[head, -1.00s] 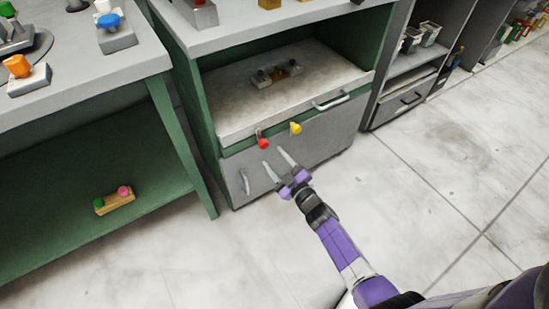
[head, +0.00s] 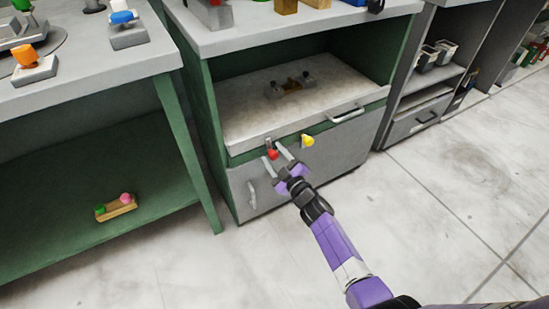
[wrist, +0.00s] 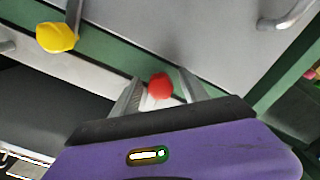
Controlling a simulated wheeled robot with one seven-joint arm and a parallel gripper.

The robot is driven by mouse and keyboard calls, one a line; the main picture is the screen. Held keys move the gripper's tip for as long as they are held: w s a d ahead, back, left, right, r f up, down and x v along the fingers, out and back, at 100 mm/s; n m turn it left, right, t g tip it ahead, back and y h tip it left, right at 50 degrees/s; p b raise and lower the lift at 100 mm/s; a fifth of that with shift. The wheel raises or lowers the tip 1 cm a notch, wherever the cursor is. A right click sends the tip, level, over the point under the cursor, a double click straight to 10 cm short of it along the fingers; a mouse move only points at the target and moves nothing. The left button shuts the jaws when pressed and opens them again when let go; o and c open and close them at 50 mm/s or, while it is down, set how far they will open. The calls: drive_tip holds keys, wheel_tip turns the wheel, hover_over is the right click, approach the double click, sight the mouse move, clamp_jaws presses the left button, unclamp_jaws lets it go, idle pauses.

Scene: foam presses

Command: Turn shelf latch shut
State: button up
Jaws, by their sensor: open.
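Two latch knobs sit at the front of the green cabinet, along the strip between the pull-out shelf (head: 245,120) and the grey door below. The red latch knob (head: 272,155) is on the left and the yellow latch knob (head: 307,141) is on the right. My gripper (head: 275,150) is open, its two fingers on either side of the red knob. The red knob also shows between the fingers in the wrist view (wrist: 160,86), where the yellow knob (wrist: 58,38) is at upper left. I cannot tell whether a finger touches the red knob. The task does not show which knob is the shelf latch.
The grey door (head: 330,155) has a handle (head: 252,195) at its left; the shelf has a bar handle (head: 347,115). A green table (head: 100,70) stands at left, with a wooden block (head: 116,208) on its lower level. The floor at right is clear.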

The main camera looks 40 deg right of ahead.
sight(276, 157)
clamp_jaws()
drive_tip(key=shift+r+m+p, duration=0.15)
drive_tip(key=shift+m+p, duration=0.35)
drive_tip(key=shift+f, duration=0.2)
unclamp_jaws()
drive_tip(key=p+v, duration=0.2)
drive_tip(key=v, duration=0.4)
drive_tip(key=shift+s+a+r+p, duration=0.1)
drive_tip(key=shift+s+r+p, duration=0.05)
drive_tip(key=shift+s+p, duration=0.2)
drive_tip(key=shift+s+a, duration=0.15)
drive_tip(key=shift+s, duration=0.35)
